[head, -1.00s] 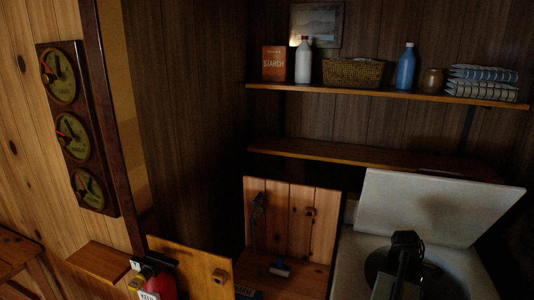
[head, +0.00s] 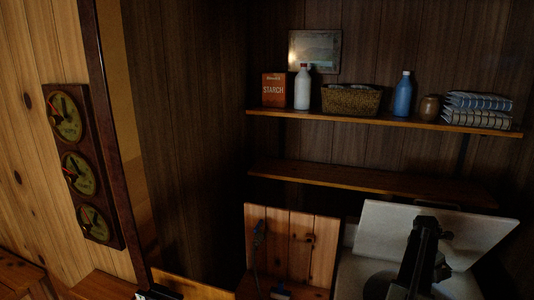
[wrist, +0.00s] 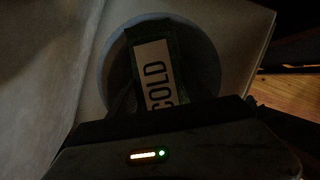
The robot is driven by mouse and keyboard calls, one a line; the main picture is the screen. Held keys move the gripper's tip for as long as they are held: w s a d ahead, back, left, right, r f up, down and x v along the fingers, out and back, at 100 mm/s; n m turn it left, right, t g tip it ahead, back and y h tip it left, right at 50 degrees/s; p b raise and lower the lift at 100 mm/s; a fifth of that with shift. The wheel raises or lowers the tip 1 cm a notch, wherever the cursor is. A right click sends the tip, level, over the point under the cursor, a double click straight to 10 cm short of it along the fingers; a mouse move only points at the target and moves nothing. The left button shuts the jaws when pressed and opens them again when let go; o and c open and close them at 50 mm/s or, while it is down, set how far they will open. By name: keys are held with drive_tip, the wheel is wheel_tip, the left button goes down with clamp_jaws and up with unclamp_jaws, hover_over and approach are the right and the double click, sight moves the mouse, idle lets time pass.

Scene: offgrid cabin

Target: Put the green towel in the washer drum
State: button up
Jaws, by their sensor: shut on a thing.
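The washer (head: 350,275) stands at the lower right of the head view with its pale lid (head: 470,238) raised. Its round drum opening (head: 376,284) shows dark in the top, partly behind my arm. In the wrist view the round opening (wrist: 207,72) lies behind the held thing. My arm hides the towel in the head view.
A shelf (head: 400,121) behind holds a starch box (head: 274,90), bottles, a basket (head: 350,100), a jar and folded striped cloths (head: 478,110). A lower shelf (head: 370,183) is bare. A wooden panel (head: 290,240) stands left of the washer. Gauges hang at left.

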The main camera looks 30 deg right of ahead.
drive_tip(key=d, duration=0.2)
drive_tip(key=r+n, duration=0.1)
drive_tip(key=shift+w+d+r, duration=0.1)
drive_tip(key=shift+w+d, duration=0.3)
wheel_tip(320, 180, down, 6)
drive_tip(key=b, duration=0.6)
drive_tip(key=o, duration=1.5)
drive_tip(key=shift+a, duration=0.1)
drive_tip(key=p+v, duration=0.7)
drive_tip(key=v, duration=0.1)
drive_tip(key=shift+s+p, duration=0.3)
drive_tip(key=shift+p, duration=0.05)
drive_tip(key=shift+w+f, duration=0.1)
drive_tip(key=shift+f, duration=0.1)
